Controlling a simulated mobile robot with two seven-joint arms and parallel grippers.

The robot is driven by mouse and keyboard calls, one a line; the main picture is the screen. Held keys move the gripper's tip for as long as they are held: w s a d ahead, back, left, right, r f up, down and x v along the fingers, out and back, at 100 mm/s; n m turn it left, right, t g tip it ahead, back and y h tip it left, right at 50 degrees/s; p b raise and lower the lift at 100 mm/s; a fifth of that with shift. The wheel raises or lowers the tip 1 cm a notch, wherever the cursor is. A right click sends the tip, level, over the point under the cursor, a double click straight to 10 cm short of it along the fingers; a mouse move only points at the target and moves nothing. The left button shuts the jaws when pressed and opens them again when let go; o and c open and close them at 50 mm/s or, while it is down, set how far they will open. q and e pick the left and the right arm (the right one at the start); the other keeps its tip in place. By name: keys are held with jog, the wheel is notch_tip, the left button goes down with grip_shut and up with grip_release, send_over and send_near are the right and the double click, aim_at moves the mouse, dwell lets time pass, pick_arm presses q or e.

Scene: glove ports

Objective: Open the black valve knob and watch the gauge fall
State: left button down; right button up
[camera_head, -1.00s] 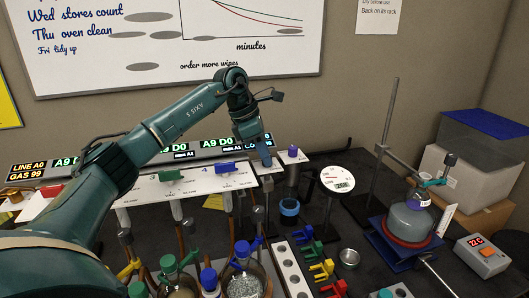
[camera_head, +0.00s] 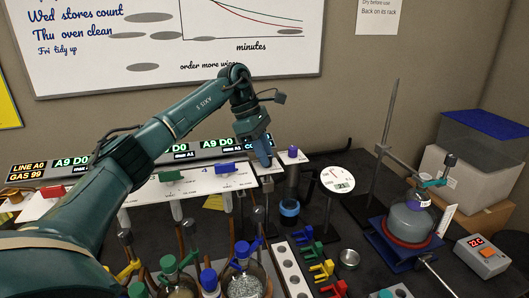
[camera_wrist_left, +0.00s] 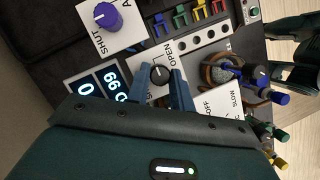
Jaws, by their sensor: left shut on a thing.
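The black valve knob (camera_wrist_left: 159,73) sits on a white plate marked OPEN in the left wrist view. My left gripper (camera_wrist_left: 162,80) has its two blue fingers on either side of the knob and is shut on it. In the head view the left gripper (camera_head: 263,155) points down at the right end of the white panel and hides the knob. The round white gauge (camera_head: 337,180) stands to the right of the gripper. My right gripper is in neither view.
A purple knob (camera_wrist_left: 109,18) marked SHUT is near the black one. Green (camera_head: 171,176) and blue (camera_head: 225,169) handles line the panel. A flask (camera_head: 408,222) on a stand is at the right. Colored clips and a pale rack crowd the front.

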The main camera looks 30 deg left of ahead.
pick_arm(q)
jog(key=shift+r, duration=0.1)
jog(key=c, duration=1.2)
grip_release()
